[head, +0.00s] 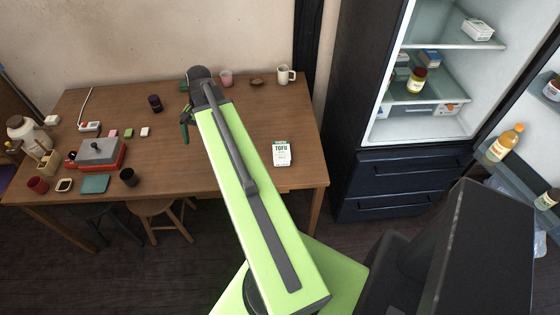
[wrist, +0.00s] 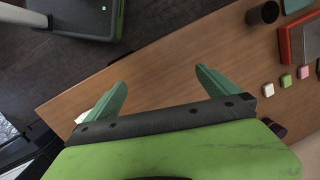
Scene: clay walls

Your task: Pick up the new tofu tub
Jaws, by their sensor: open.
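A white tub with a green band and the word TOFU (head: 282,153) stands on the right part of the wooden table (head: 235,180). A similar white tub (head: 478,29) sits on the top shelf of the open fridge; its label is too small to read. My gripper (head: 184,112) is over the back middle of the table, well left of the TOFU tub. In the wrist view its green fingers (wrist: 160,75) are spread, with only bare table between them. A small white patch at the left finger is mostly hidden, and I cannot tell what it is.
A red box with a grey lid (head: 100,152), dark cups and small blocks fill the table's left side. A pink cup (head: 226,78) and a white mug (head: 284,75) stand at the back. The open fridge (head: 425,120) is on the right. Table around the TOFU tub is clear.

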